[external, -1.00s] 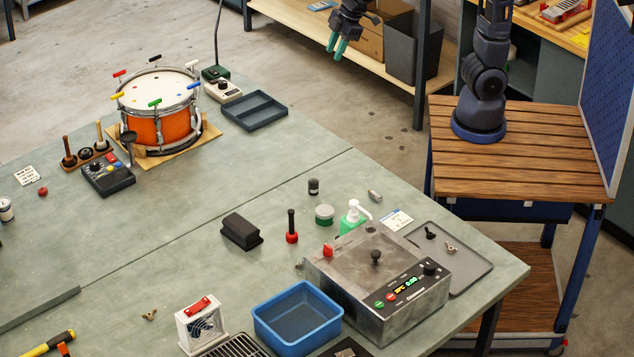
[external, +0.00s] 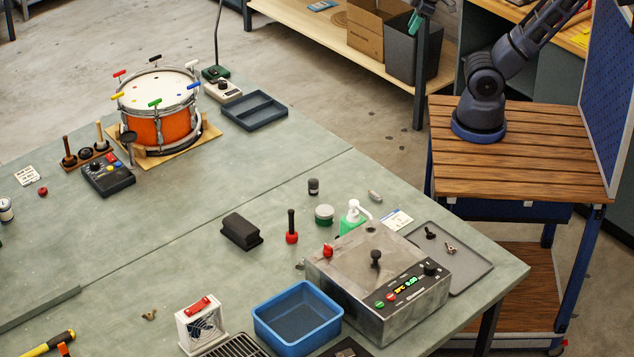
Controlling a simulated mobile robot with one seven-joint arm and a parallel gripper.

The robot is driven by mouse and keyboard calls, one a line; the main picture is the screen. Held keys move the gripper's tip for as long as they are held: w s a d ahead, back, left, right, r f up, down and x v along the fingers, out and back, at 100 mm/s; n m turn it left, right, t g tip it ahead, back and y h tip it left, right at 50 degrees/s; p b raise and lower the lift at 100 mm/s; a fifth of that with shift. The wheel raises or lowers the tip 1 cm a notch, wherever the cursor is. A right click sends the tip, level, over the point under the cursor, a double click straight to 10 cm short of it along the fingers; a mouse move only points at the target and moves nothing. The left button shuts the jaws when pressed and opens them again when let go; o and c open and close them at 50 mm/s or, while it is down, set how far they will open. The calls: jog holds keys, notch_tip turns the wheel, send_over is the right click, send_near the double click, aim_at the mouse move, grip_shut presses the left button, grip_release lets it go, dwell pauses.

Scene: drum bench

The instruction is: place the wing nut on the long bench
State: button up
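A small brass-coloured piece shaped like a wing nut (external: 149,314) lies on the green-grey bench top (external: 170,270), left of the small white fan unit. A second small piece of wing-nut shape (external: 450,248) lies on the grey tray (external: 477,268) at the bench's right end, beside a black knobbed piece. Both are too small to tell apart in detail. My gripper (external: 415,20) is at the top edge, high and far from both pieces. Its green fingers show only in part, so its opening and anything between them cannot be made out.
A metal box with lit controls (external: 375,295) stands beside the tray, with a blue bin (external: 297,318) to its left. A green pump bottle (external: 352,218) stands behind the box. An orange drum (external: 160,120) is at the back left. The bench middle is largely clear.

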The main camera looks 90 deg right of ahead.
jog(key=shift+o, duration=0.5)
jog(key=shift+s+d+f, duration=0.2)
jog(key=shift+s, duration=0.2)
jog(key=shift+w, duration=0.1)
